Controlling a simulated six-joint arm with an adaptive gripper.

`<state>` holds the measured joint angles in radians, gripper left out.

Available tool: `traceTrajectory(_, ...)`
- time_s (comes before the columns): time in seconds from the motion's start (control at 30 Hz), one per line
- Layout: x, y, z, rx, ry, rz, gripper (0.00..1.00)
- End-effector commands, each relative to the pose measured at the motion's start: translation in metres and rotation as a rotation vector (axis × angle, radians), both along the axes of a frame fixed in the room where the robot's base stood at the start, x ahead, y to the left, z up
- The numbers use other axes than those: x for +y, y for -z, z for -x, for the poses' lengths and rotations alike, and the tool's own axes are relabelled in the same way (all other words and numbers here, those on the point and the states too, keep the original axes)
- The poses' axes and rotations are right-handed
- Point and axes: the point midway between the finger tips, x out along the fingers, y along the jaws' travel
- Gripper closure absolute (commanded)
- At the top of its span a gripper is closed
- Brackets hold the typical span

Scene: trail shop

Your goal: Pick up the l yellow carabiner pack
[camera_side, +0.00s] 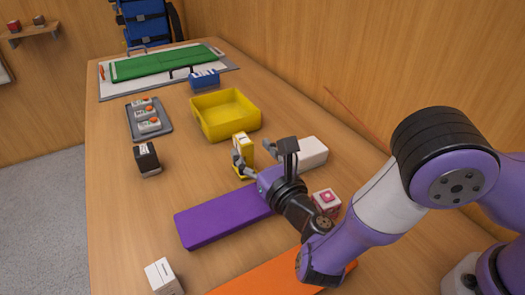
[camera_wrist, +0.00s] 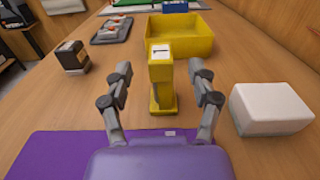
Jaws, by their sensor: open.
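The yellow carabiner pack (camera_side: 243,146) stands upright on the wooden table, in front of the yellow bin. In the wrist view the yellow pack (camera_wrist: 161,84) shows a white label on its top and is centred between my fingers. My gripper (camera_side: 262,158) is open, with one finger on each side of the pack. In the wrist view my gripper (camera_wrist: 164,75) shows a clear gap between each finger and the pack. The side view hides part of the pack behind a finger.
A yellow bin (camera_side: 193,118) stands behind the pack. A white box (camera_side: 314,152) is to the right, and a black pack (camera_side: 147,158) to the left. A purple block (camera_side: 215,221) lies in front. A grey tray (camera_side: 163,127) holds several small packs.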

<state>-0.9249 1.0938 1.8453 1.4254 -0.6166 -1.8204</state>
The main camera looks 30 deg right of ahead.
Motion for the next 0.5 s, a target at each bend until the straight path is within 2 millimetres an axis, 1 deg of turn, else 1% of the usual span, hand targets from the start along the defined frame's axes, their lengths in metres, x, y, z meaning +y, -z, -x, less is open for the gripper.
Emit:
traceTrajectory(0.03,0.000,0.007,0.000,0.001,0.000,0.002,0.32)
traceTrajectory(0.1,-0.001,0.012,-0.003,0.000,0.002,0.000,0.32)
traceTrajectory(0.27,-0.002,0.014,-0.019,0.001,0.004,-0.004,0.32)
traceTrajectory(0.37,-0.002,0.013,-0.032,-0.001,0.006,-0.005,0.32)
traceTrajectory(0.5,-0.003,0.012,-0.057,-0.002,0.006,-0.006,0.32)
